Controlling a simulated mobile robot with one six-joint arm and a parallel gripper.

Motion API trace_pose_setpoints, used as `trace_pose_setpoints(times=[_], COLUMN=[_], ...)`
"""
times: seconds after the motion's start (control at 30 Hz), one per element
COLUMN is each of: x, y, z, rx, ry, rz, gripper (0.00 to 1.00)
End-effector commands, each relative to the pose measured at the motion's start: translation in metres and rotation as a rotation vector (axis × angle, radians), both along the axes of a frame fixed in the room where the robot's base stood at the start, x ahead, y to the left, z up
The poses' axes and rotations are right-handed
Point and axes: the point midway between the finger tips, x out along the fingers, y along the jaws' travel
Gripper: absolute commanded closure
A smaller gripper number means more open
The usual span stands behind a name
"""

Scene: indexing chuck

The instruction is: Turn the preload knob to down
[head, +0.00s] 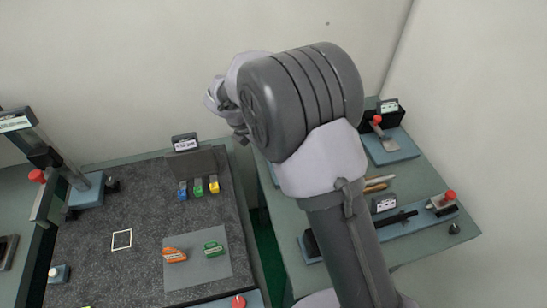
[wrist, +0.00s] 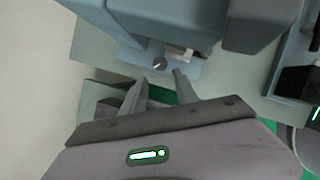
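In the wrist view my gripper (wrist: 163,76) is open, its two grey fingers apart with nothing between them. A small round metallic knob (wrist: 159,64) on a blue-grey fixture (wrist: 185,70) lies just beyond the fingertips, roughly in line with the gap. I cannot tell whether this is the preload knob, and no down mark is readable. In the head view my arm hides most of the gripper and what is in front of it.
A large blue block (wrist: 250,25) fills the top of the wrist view, close to the fingers. In the head view a dark mat (head: 90,270) holds orange and green pieces. A right bench (head: 435,185) carries fixtures with red knobs. A gap separates the benches.

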Motion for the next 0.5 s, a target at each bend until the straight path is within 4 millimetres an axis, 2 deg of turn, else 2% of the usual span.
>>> trace_pose_setpoints(times=[0.03, 0.2, 0.33, 0.5], x=[0.003, 0.014, 0.018, 0.020], y=[-0.004, -0.015, -0.019, -0.021], z=[-0.018, -0.053, -0.066, -0.068], rx=[-0.002, 0.000, 0.000, 0.000], ry=[0.002, 0.000, 0.000, 0.000], rz=[0.000, -0.001, -0.001, -0.001], gripper=[0.64, 0.64, 0.64, 0.64])
